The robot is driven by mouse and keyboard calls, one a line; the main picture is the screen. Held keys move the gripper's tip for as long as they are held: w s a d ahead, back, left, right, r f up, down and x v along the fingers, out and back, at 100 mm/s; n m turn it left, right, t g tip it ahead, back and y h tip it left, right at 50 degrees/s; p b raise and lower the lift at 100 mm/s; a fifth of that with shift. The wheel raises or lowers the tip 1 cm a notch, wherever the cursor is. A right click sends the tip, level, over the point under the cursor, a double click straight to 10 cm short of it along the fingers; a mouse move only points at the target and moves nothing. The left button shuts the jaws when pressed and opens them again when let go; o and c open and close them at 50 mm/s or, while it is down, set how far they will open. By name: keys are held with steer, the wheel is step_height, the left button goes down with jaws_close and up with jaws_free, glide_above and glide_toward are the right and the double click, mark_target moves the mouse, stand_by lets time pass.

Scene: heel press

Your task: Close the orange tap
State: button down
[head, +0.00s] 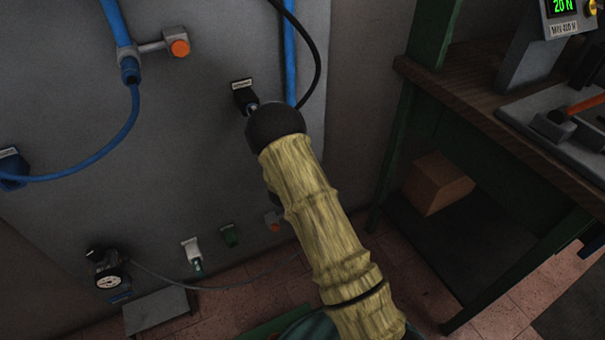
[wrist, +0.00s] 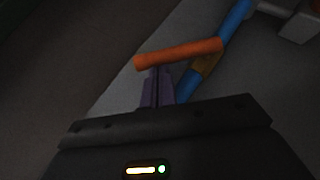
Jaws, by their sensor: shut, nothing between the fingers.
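The orange tap handle (wrist: 178,54) shows in the wrist view as a bar just beyond my fingertips. It lies at a slant across the line of a blue pipe (wrist: 236,14), and a dull yellow-orange section (wrist: 203,68) of the pipe shows beneath its right end. My gripper (wrist: 157,76) is shut and empty, its purple-grey fingers pointing at the left half of the bar. The fingertips look close to or touching it; I cannot tell which. In the head view my sleeved arm hides the gripper and this handle.
A grey wall panel carries a blue pipe (head: 289,55), a fitting with an orange end (head: 180,47), a black labelled block (head: 243,96) and a gauge (head: 108,278). A green-framed bench (head: 470,110) stands at right, with a cardboard box (head: 437,184) beneath.

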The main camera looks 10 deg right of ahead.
steer(key=d+f+m+y, duration=0.1)
steer(key=y, duration=0.1)
steer(key=d+f+g+y, duration=0.1)
steer(key=d+y, duration=0.1)
steer(key=w+d+f+m+g+y, duration=0.1)
steer(key=y, duration=0.1)
steer(key=shift+w+d+f+m+y, duration=0.1)
steer(key=shift+d+f+m+y, duration=0.1)
steer(key=shift+d+m+y, duration=0.15)
steer(key=shift+d+f, duration=0.15)
steer(key=shift+f, duration=0.05)
stand_by(0.7)
steer(key=p+v, duration=0.4)
steer(key=v, duration=1.3)
steer(key=shift+r, duration=0.3)
